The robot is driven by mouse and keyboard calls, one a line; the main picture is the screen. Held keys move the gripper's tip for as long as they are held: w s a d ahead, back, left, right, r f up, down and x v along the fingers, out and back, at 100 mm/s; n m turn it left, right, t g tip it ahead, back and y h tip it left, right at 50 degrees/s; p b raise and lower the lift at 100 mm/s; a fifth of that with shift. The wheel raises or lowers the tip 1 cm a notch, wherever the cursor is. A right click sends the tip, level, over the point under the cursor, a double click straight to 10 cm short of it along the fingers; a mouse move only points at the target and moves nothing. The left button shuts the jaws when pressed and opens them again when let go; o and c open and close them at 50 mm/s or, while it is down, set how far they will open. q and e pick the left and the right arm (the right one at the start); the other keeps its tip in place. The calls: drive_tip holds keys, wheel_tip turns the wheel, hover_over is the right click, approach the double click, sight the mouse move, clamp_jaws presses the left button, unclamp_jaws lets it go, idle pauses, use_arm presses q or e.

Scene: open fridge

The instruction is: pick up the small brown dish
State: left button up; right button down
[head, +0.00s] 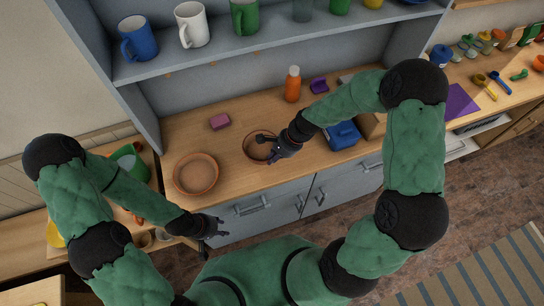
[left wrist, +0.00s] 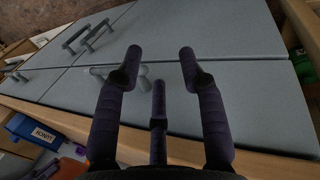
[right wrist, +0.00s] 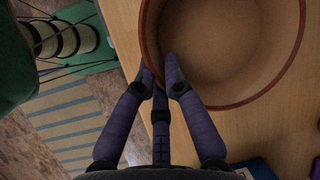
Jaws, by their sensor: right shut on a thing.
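The small brown dish (head: 251,149) is on the wooden counter, near its front edge, partly hidden by my right gripper in the head view. It fills the upper right of the right wrist view (right wrist: 235,45), with a smooth round inside and a reddish rim. My right gripper (head: 272,153) is shut on the dish's near wall, its fingers (right wrist: 160,72) close together there. The dish looks level; I cannot tell whether it is clear of the counter. My left gripper (head: 220,228) is open and empty in front of the counter, its fingers (left wrist: 160,65) spread before the grey cabinet fronts.
A larger brown dish (head: 196,172) stands left of the small one. A pink block (head: 220,122), an orange bottle (head: 292,84) and a blue box (head: 343,135) are on the counter. Mugs, among them a blue one (head: 138,40), stand on the shelf above.

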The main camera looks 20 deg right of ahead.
drive_tip(key=s+r+p, duration=0.1)
drive_tip(key=s+r, duration=0.7)
drive_tip(key=s, duration=0.4)
drive_tip(key=shift+s+a+p, duration=0.15)
drive_tip(key=shift+a+p, duration=0.1)
drive_tip(key=shift+p, duration=0.1)
